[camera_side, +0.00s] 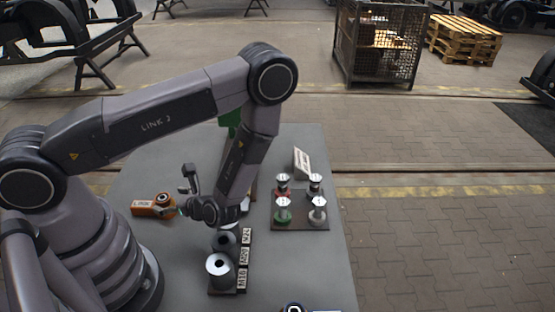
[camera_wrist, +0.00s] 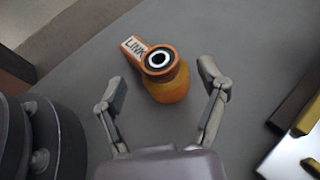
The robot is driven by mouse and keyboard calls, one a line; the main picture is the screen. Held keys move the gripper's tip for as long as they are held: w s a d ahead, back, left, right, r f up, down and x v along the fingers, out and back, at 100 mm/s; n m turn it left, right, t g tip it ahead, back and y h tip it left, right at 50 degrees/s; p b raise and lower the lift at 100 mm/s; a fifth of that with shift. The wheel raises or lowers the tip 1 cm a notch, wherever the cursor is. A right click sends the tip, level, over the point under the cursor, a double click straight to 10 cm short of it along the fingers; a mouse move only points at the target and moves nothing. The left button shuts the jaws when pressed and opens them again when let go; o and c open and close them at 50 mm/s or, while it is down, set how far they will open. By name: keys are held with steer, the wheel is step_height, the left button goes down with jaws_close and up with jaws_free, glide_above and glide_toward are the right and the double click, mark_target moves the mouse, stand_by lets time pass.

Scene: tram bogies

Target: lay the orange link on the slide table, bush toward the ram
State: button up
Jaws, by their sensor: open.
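The orange link (camera_side: 143,208) lies on the grey bench at the left, beside my arm. In the wrist view the link (camera_wrist: 171,88) has a white "LINK" label at its upper-left end and a dark-ringed bush (camera_wrist: 159,60) with a pale centre. My gripper (camera_side: 181,207) is low over the bench at the link's right end. In the wrist view my open gripper (camera_wrist: 164,85) has a finger on each side of the link, with gaps between them. A green part (camera_side: 230,121) shows behind my arm, mostly hidden. I cannot make out the slide table or the ram for certain.
A dark tray (camera_side: 300,221) with several metal-topped pieces is farther right. A shiny metal edge (camera_wrist: 296,158) shows at the wrist view's lower right. The bench's right strip is largely clear.

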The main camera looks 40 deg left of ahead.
mark_target(163, 198)
steer(key=x, duration=0.4)
steer(key=c, duration=1.3)
